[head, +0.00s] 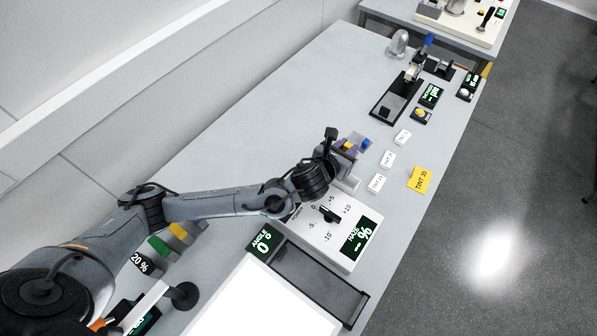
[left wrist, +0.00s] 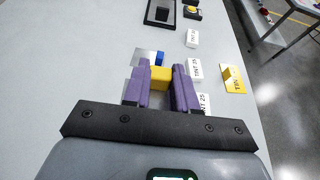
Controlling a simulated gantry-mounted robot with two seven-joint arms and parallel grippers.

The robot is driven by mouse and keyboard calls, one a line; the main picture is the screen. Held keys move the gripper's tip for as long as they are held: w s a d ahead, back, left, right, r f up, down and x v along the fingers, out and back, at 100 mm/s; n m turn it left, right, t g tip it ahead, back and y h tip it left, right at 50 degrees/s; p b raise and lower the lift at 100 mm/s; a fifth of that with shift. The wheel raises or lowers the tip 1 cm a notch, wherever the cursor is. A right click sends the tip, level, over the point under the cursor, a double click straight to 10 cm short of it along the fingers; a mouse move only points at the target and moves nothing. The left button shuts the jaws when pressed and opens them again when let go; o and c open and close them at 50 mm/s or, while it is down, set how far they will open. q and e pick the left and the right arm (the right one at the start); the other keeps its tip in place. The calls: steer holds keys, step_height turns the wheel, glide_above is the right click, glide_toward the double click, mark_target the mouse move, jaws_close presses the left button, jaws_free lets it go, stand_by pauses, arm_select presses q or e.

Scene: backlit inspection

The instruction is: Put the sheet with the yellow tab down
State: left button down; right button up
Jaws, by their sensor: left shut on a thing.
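My left gripper (head: 348,150) is above the table's middle, next to the row of tint cards. Its two purple fingers show in the left wrist view (left wrist: 159,82), shut on the yellow tab (left wrist: 160,74) of a sheet. The tab also shows in the head view (head: 347,146). The sheet itself is mostly hidden by the fingers, and I cannot tell its height above the table. A blue tab (left wrist: 159,59) shows just beyond the yellow one, beside a pale grey plate (left wrist: 146,56). My right gripper is not in view.
White tint cards (head: 387,160) and a yellow "TINT 35" card (head: 420,180) lie to the right. A haze meter with a dial (head: 322,236) and a bright light panel (head: 262,305) are nearer. A black device (head: 395,101) stands farther back. The table's left middle is clear.

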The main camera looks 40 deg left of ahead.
arm_select(q)
steer(key=w+a+f, duration=0.1)
steer(key=a+f, duration=0.1)
steer(key=a, duration=0.1)
steer(key=w+a+f, duration=0.2)
steer(key=a, duration=0.1)
steer(key=w+a+f, duration=0.1)
steer(key=a+f, duration=0.1)
steer(key=a, duration=0.2)
steer(key=shift+w+f, duration=0.3)
steer(key=shift+f, duration=0.1)
steer(key=shift+f+b, duration=0.3)
steer(key=shift+f, duration=1.75)
steer(key=shift+a, duration=0.1)
steer(key=shift+f, duration=0.1)
steer(key=c, duration=0.9)
jaws_free()
